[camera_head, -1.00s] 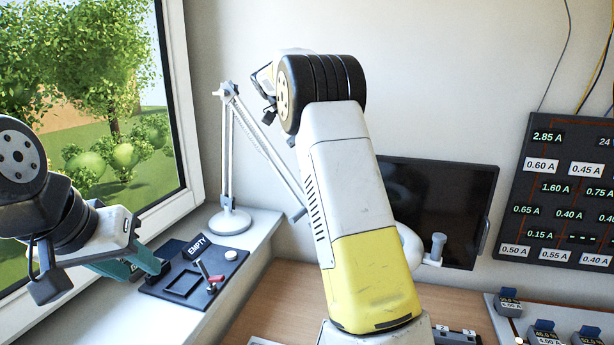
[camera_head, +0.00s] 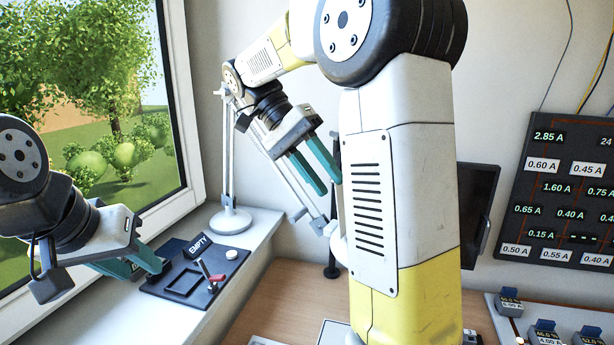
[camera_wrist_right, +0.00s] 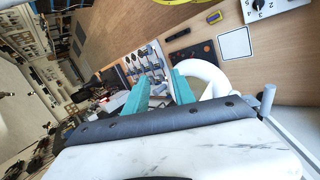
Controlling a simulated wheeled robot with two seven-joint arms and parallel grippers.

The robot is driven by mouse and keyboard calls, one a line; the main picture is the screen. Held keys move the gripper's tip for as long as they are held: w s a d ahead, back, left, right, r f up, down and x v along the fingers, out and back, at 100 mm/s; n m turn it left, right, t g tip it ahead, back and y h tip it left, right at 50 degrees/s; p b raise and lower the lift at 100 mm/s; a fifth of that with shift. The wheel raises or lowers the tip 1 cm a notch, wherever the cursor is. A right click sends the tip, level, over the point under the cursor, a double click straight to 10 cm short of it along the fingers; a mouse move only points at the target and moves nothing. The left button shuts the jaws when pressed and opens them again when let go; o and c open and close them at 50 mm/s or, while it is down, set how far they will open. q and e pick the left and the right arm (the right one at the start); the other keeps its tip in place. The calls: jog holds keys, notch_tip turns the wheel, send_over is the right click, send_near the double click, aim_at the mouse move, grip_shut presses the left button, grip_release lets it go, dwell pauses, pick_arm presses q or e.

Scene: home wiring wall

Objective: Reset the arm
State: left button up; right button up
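My right gripper (camera_head: 330,186) is raised in front of the wall near the desk lamp. Its two teal fingers are apart with nothing between them. They also show apart in the right wrist view (camera_wrist_right: 161,80). My right arm stands large in the middle of the head view and hides part of the wall and desk. My left gripper (camera_head: 152,272) is low at the left, over the window sill beside a dark panel (camera_head: 170,287) with an "EMPTY" label. Its teal fingers look apart, and I see nothing held.
A grey lamp (camera_head: 230,220) stands on the sill (camera_head: 255,238), close behind my right gripper. A dark screen (camera_head: 480,215) is partly hidden by my right arm. A board of current readings (camera_head: 570,190) hangs at right. Several small blocks sit on a tray (camera_head: 497,322) at lower right.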

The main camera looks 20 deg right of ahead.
jog(key=s+a+f+n+t+y, duration=0.3)
jog(key=s+f+n+t+y, duration=0.5)
jog(key=t, duration=0.4)
jog(key=shift+a+n, duration=0.3)
jog(key=shift+n, duration=0.4)
dwell(0.7)
